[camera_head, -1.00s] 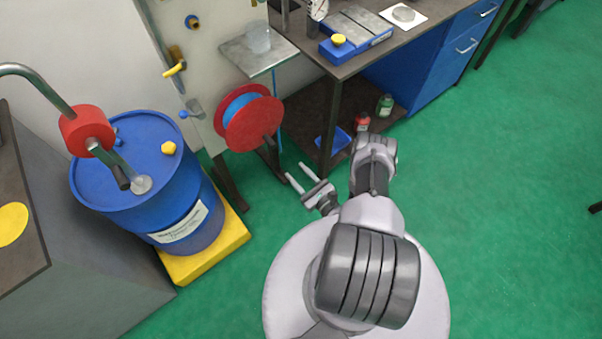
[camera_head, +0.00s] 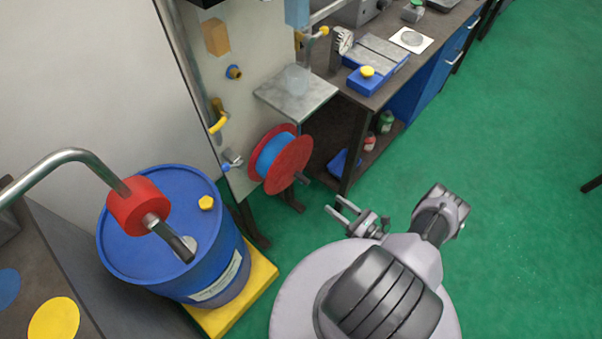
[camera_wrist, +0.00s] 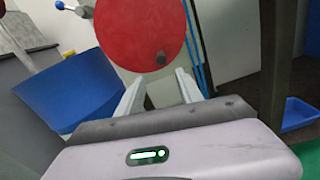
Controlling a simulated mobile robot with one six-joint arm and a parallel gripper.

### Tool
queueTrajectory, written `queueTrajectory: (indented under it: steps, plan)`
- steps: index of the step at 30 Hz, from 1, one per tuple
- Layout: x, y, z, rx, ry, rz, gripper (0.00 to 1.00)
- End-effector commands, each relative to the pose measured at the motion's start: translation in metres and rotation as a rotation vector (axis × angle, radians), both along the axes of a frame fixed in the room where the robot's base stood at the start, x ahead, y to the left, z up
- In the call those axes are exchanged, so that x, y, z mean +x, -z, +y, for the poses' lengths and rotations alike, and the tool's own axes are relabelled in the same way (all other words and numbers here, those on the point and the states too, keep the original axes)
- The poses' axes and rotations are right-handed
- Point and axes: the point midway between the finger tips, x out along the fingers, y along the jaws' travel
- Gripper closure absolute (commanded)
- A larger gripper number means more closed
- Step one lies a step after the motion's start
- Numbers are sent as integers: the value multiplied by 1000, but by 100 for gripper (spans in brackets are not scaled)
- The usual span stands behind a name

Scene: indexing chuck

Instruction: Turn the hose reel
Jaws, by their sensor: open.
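The hose reel (camera_head: 287,163) has red flanges around a blue hose and is mounted on the side of a light panel. A dark crank handle (camera_head: 302,178) sticks out from the lower right of its front flange. In the wrist view the red flange (camera_wrist: 138,32) fills the top middle, with the handle's round end (camera_wrist: 161,58) near its lower edge. My gripper (camera_head: 333,207) is open and empty, below and to the right of the reel, apart from it. In the wrist view its two fingers (camera_wrist: 159,88) point toward the flange, below the handle.
A blue drum (camera_head: 165,262) with a red hand pump (camera_head: 138,206) stands on a yellow base (camera_head: 245,300) at the left. A metal shelf (camera_head: 297,97) juts out above the reel. A workbench leg (camera_head: 354,150) stands right of the reel.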

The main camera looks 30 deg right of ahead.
Motion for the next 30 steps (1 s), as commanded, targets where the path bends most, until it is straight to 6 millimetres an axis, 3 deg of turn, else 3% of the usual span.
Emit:
queueTrajectory:
  steps: [9,15,21,30]
  plan:
    - [86,3,34,-1,-8,-2,57]
    - [129,3,49,-1,-4,-2,57]
    - [151,1,56,-2,0,-2,57]
    - [154,1,57,-2,1,-1,57]
